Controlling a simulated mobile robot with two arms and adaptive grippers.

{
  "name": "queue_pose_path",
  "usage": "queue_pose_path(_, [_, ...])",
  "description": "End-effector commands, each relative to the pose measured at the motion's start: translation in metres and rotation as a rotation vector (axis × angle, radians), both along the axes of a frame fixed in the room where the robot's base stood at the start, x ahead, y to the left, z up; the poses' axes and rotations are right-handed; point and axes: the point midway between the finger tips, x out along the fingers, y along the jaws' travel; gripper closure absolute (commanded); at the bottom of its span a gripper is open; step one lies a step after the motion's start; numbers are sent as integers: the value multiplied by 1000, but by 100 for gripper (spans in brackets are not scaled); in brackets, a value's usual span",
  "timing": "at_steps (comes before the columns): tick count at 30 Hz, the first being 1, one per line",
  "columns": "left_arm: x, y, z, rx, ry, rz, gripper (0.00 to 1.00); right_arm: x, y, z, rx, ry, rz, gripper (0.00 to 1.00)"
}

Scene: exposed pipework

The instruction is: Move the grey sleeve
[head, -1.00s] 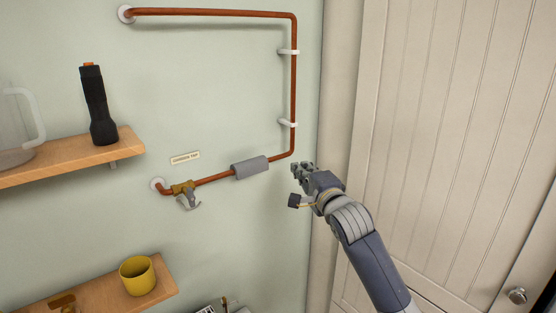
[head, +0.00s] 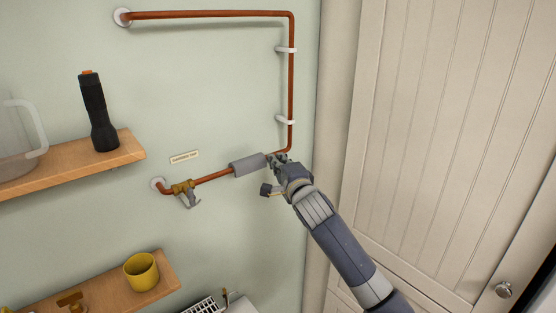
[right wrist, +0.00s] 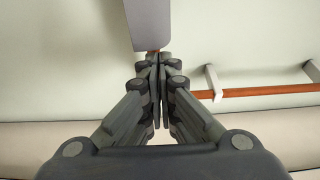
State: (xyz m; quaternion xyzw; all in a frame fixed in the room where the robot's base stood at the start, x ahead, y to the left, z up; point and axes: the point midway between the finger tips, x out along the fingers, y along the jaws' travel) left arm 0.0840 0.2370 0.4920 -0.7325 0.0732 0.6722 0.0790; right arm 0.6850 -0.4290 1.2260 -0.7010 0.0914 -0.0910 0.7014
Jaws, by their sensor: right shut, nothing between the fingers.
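The grey sleeve (head: 249,165) sits around the lower run of the copper pipe (head: 291,90), between the brass tap (head: 184,190) and the lower bend. In the right wrist view the sleeve (right wrist: 149,22) shows at the top, just beyond the fingertips. My right gripper (head: 277,160) is at the sleeve's right end, near the bend, and hides part of the pipe there. Its fingers (right wrist: 158,62) are shut together with nothing between them. I cannot tell whether they touch the sleeve. My left gripper is not in view.
White clips (head: 285,121) hold the upright pipe to the wall. A label (head: 184,157) is above the tap. Left are a shelf (head: 70,166) with a black flashlight (head: 97,110) and a lower shelf with a yellow mug (head: 141,271). A panelled door (head: 420,130) stands right.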

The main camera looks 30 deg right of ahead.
Motion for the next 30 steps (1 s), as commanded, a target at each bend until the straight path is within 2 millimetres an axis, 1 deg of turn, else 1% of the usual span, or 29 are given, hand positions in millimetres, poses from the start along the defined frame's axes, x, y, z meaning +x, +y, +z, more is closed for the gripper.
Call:
queue_pose_path(5, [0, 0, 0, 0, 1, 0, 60, 0, 1, 0, 1, 0, 1, 100])
queue_pose_path(7, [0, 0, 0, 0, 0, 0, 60, 0, 5, 0, 3, -2, 2, 100])
queue_pose_path(11, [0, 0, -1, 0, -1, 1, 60, -1, 20, 0, 6, -4, 4, 100])
queue_pose_path(21, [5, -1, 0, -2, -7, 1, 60, -5, 65, 0, 7, -3, 3, 100])
queue_pose_path(25, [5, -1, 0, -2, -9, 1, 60, -6, 76, 0, 4, -1, 1, 100])
queue_pose_path(30, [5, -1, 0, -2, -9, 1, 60, -7, 82, 0, 0, -1, 0, 100])
